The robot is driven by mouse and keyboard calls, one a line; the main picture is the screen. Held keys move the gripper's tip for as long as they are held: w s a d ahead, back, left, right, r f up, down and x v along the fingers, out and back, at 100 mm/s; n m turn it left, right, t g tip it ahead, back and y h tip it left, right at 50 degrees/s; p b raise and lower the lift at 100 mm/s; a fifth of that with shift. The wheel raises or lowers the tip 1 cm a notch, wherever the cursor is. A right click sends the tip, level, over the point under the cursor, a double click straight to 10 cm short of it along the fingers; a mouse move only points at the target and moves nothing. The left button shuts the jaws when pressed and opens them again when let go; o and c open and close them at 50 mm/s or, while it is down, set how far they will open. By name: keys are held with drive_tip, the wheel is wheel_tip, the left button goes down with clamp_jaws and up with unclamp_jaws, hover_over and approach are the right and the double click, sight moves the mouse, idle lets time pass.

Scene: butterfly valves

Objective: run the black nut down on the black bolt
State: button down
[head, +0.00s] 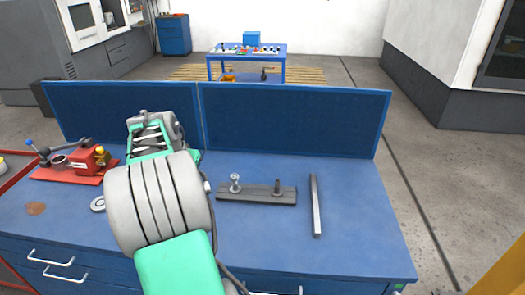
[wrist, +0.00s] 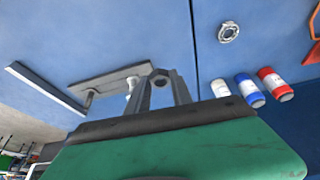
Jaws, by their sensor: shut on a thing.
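The black bolt (head: 277,188) stands upright near the right end of a dark grey board on the blue bench. In the wrist view the black bolt (wrist: 88,99) sticks out from the board, left of my fingers and apart from them. My gripper (wrist: 160,80) is shut on a small dark hexagonal nut with a hole, the black nut (wrist: 160,76), held between the fingertips. A silver bolt (head: 235,183) stands on the board's left part; the wrist view shows it partly behind my left finger. In the head view my arm hides the gripper and nut.
The board (head: 255,198) lies mid-bench, with a long grey bar (head: 315,205) to its right. A red valve fixture (head: 75,168) stands at the left. A metal ring (wrist: 228,33) and red, blue and white cylinders (wrist: 275,84) lie on the bench. A blue panel (head: 295,120) borders the back.

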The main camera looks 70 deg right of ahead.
drive_tip(key=s+d+r+m+g+p, duration=0.15)
drive_tip(key=s+d+m, duration=0.25)
drive_tip(key=s+d, duration=0.5)
drive_tip(key=m+g+y+p, duration=0.1)
drive_tip(key=m+g+p, duration=0.1)
drive_tip(key=m, duration=0.3)
hover_over(277, 179)
drive_tip(key=f, duration=0.1)
drive_tip(key=f+b, duration=0.2)
drive_tip(key=f, duration=0.1)
drive_tip(key=f+b, duration=0.1)
drive_tip(key=f, duration=0.1)
drive_tip(key=shift+w+a+f+b, duration=0.25)
drive_tip(key=shift+a+b, duration=0.05)
drive_tip(key=shift+b, duration=0.05)
drive_tip(key=shift+a+f, duration=0.1)
drive_tip(key=shift+f+b, duration=0.85)
drive_tip(key=shift+b, duration=0.25)
idle(0.6)
drive_tip(key=c, duration=1.4)
unclamp_jaws()
drive_tip(key=shift+o, duration=0.2)
